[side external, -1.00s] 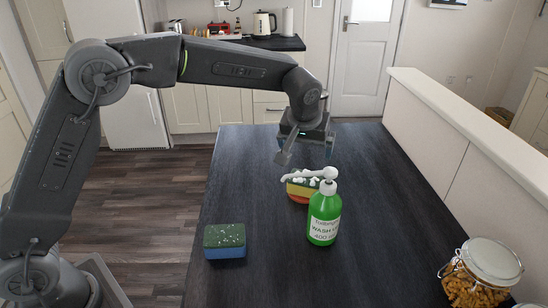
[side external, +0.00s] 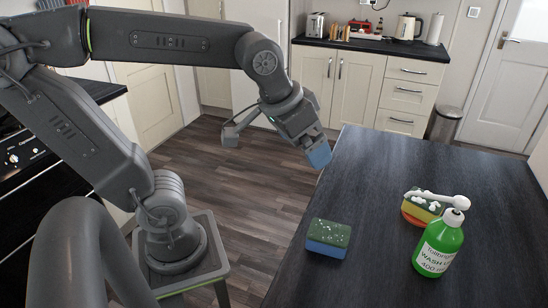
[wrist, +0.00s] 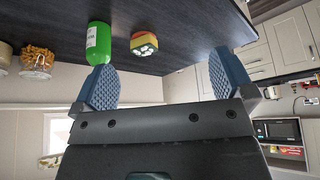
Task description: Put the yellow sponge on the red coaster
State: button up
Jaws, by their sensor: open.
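The yellow sponge (side external: 424,212) has a green top with white foam spots. It appears to sit on the red coaster (side external: 409,219), which shows as a rim beneath it. In the wrist view, which is upside down, the sponge (wrist: 150,41) shows with red (wrist: 141,34) at its base. My gripper (side external: 275,145) is wide open and empty, off the table's left edge and well apart from the sponge. Its two blue pads are spread in the wrist view (wrist: 164,78).
A green wash-up pump bottle (side external: 438,246) stands close in front of the sponge, its white nozzle reaching over it. A blue sponge with a green top (side external: 328,238) lies near the table's left edge. The dark table (side external: 375,175) is clear between them and at the back.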

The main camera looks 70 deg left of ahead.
jog(key=shift+m, duration=0.4)
jog(key=s+f, duration=0.1)
jog(key=s, duration=0.2)
jog(key=s+f, duration=0.1)
jog(key=s, duration=0.1)
jog(key=shift+s+a+f, duration=0.15)
jog(key=shift+f, duration=0.2)
dwell(0.5)
